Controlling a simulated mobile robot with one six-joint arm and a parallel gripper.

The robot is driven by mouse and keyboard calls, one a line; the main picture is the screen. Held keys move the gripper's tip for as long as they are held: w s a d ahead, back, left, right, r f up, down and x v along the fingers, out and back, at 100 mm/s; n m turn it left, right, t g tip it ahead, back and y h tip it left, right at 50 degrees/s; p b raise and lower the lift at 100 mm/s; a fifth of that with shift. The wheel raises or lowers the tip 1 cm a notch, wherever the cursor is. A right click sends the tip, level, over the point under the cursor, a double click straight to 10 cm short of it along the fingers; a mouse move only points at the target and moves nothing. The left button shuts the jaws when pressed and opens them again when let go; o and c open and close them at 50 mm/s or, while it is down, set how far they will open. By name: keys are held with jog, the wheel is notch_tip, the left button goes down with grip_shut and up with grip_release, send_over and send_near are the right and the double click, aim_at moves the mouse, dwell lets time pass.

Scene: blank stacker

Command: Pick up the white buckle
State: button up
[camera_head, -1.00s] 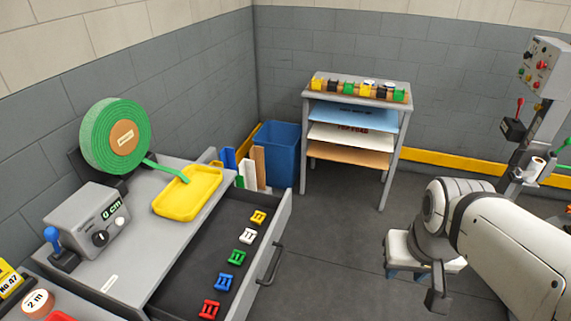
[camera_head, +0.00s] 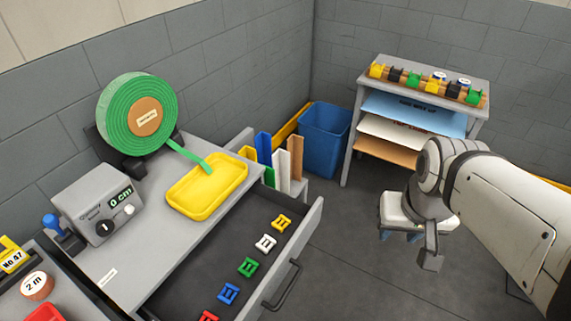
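The white buckle (camera_head: 266,243) lies flat in the open drawer (camera_head: 313,216), in a row of buckles. The yellow buckle (camera_head: 282,222) is just beyond it and the green buckle (camera_head: 247,267) just nearer. The blue buckle (camera_head: 228,293) and the red buckle (camera_head: 208,316) follow, the red one cut by the bottom edge. My gripper (camera_head: 430,262) hangs at the right over the floor, well apart from the drawer. One finger shape shows; its opening cannot be made out, and I see nothing held.
The yellow tray (camera_head: 208,213), green webbing roll (camera_head: 140,113) and grey counter box (camera_head: 97,209) stand on the bench left of the drawer. The drawer handle (camera_head: 284,286) juts right. A blue bin (camera_head: 325,138) and a shelf rack (camera_head: 481,69) stand behind. Floor between drawer and arm is clear.

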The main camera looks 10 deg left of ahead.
jog(key=shift+o, duration=0.7)
jog(key=o, duration=0.5)
jog(key=w+a+f+n+b, duration=0.1)
jog(key=w+a+n, duration=0.1)
jog(key=w+a+f+n+b, duration=0.1)
jog(key=w+a+f+n, duration=0.1)
jog(key=n, duration=0.1)
jog(key=w+a+f+n+b, duration=0.1)
jog(key=a+n, duration=0.2)
jog(key=shift+w+f+g, duration=0.35)
jog(key=shift+w+g, duration=0.05)
jog(key=n+g+b, duration=0.2)
jog(key=n+b, duration=0.5)
jog(key=n, duration=1.5)
send_over(266, 244)
notch_tip(266, 244, down, 19)
jog(key=shift+w+d+r, duration=0.1)
jog(key=shift+w+d, duration=0.05)
jog(key=shift+a+f+b, duration=0.2)
jog(key=shift+f+b, duration=0.15)
jog(key=shift+f, duration=3.6)
